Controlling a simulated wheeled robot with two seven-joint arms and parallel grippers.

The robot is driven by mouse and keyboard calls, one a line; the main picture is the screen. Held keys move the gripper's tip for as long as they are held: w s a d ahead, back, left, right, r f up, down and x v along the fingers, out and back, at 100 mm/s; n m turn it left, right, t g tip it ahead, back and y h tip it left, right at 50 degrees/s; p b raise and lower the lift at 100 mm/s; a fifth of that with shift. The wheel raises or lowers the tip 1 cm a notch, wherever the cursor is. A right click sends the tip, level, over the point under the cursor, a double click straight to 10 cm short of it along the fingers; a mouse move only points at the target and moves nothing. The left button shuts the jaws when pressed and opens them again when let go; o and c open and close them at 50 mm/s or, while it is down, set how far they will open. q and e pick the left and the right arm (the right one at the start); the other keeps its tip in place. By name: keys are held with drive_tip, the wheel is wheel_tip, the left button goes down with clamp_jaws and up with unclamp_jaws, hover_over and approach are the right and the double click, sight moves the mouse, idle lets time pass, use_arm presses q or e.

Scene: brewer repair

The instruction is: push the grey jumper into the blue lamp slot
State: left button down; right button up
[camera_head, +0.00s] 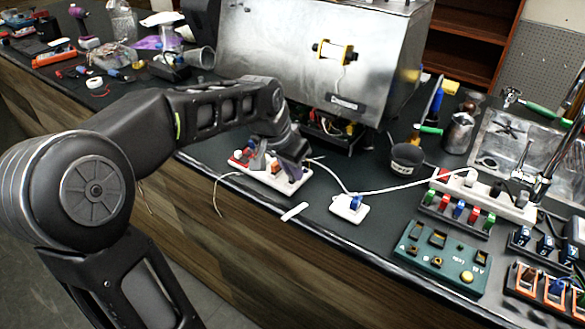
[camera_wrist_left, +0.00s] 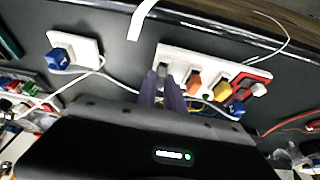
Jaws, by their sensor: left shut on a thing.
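My left gripper (camera_head: 273,160) comes down over a white board (camera_head: 296,183) on the dark counter. In the left wrist view its purple fingers (camera_wrist_left: 167,90) are shut on a small grey jumper (camera_wrist_left: 162,73) at the left end of the board (camera_wrist_left: 180,50). I cannot tell whether the jumper is seated or just above the board. To its right are an orange block (camera_wrist_left: 195,82), a yellow block (camera_wrist_left: 221,88), a small green light and a blue piece (camera_wrist_left: 236,108) near the board's edge. The slot opening under the fingers is hidden. My right gripper is not in view.
A small white plate with a blue plug (camera_head: 356,203) and a white cable lies right of the board. A white strip (camera_head: 294,211) lies in front. The steel brewer (camera_head: 300,60) stands behind. A green board (camera_head: 445,258) and several coloured blocks are at right.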

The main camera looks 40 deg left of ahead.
use_arm(q)
drive_tip(key=shift+r, duration=0.1)
idle(0.6)
drive_tip(key=c, duration=1.4)
unclamp_jaws()
drive_tip(key=shift+o, duration=0.2)
drive_tip(key=v, duration=0.7)
drive_tip(key=shift+s+r, duration=0.2)
drive_tip(key=shift+r, duration=0.15)
